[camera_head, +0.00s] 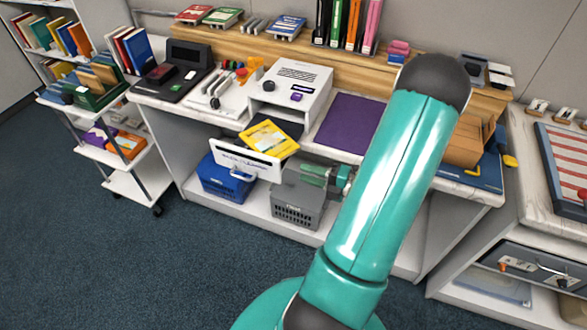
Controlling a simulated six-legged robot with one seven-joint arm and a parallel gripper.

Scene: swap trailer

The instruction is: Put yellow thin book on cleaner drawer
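A thin yellow book (268,138) lies tilted over the open top of a pulled-out drawer, just behind the drawer's white front panel (238,160). A dark flat item (283,124) shows behind the book. The drawer sticks out below the desk top, and its inside is mostly hidden by the book. My gripper (312,173) is low in front of the desk, to the right of the drawer and apart from the book. My teal arm crosses the right half of the view. The fingers are too small and unclear to tell whether they are open.
A blue bin (224,180) and a grey basket (297,204) stand on the low shelf under the drawer. A white box-like device (291,86) and a purple mat (350,124) are on the desk. A white cart (133,188) stands left. The carpet in front is clear.

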